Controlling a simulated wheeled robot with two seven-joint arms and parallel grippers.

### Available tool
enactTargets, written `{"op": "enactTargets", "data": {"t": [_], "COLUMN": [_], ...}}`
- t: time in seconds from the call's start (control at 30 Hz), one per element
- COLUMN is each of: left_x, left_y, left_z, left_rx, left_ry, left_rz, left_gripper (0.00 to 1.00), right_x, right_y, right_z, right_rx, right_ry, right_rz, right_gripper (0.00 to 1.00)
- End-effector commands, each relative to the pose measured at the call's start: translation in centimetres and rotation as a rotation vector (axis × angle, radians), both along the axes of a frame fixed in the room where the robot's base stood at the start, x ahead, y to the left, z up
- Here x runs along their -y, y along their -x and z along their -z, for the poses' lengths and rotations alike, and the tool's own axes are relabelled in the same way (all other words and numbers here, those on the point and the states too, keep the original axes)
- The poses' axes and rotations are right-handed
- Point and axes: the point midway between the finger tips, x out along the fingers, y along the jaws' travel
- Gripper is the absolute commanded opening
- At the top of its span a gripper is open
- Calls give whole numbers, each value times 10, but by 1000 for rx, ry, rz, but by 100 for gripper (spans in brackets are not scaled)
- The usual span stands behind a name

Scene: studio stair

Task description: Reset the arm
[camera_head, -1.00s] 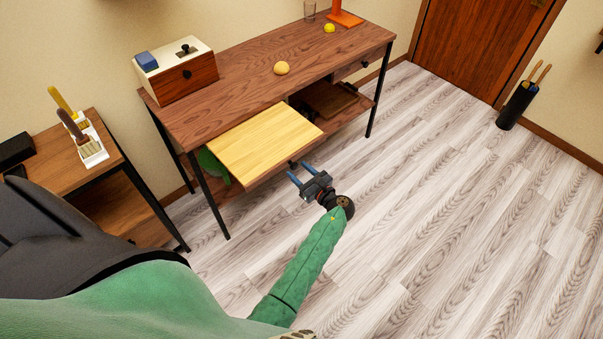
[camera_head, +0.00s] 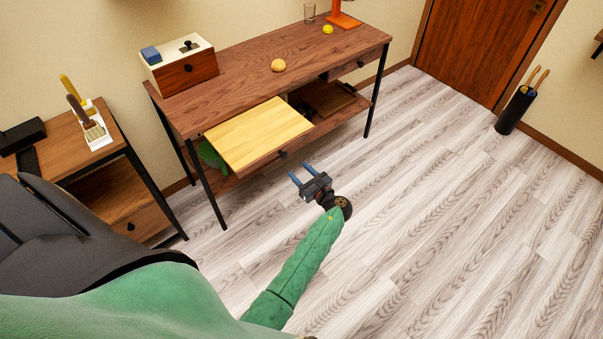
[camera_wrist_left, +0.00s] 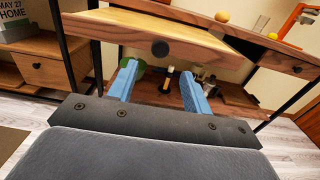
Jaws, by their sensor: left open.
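My left gripper (camera_head: 302,175) is open and empty, in front of the desk and above the wood floor. In the left wrist view its two blue fingers (camera_wrist_left: 155,83) stand apart below the pulled-out drawer (camera_wrist_left: 165,38), with nothing between them. The drawer with the light wooden surface (camera_head: 257,133) sticks out from the desk (camera_head: 240,79) in the head view. A round dark knob (camera_wrist_left: 160,48) is on its front. My left arm, in a green sleeve, reaches forward from the bottom. My right gripper is out of view.
On the desk are a white-and-wood box (camera_head: 181,68), a round bun-like thing (camera_head: 278,65), a yellow ball (camera_head: 327,30) and a glass (camera_head: 309,12). A side table (camera_head: 60,150) with brushes stands at left. The floor (camera_head: 430,200) at right is clear.

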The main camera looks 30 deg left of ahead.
Motion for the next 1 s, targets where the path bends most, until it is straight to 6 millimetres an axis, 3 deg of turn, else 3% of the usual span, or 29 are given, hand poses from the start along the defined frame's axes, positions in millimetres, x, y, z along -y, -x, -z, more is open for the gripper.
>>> {"op": "enactTargets", "data": {"t": [0.37, 0.57, 0.77, 1.0], "left_x": [0, 1, 5, 29], "left_y": [0, -2, -7, -17], "left_z": [0, 1, 23, 71], "left_rx": [21, 188, 424, 767], "left_ry": [9, 85, 323, 807], "left_rz": [0, 13, 13, -93], "left_gripper": [49, 49, 49, 49], "right_x": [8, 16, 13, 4], "right_y": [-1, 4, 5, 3], "right_z": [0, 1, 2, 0], "right_rx": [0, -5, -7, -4], "right_ry": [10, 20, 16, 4], "right_rz": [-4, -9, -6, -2], "right_gripper": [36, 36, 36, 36]}}
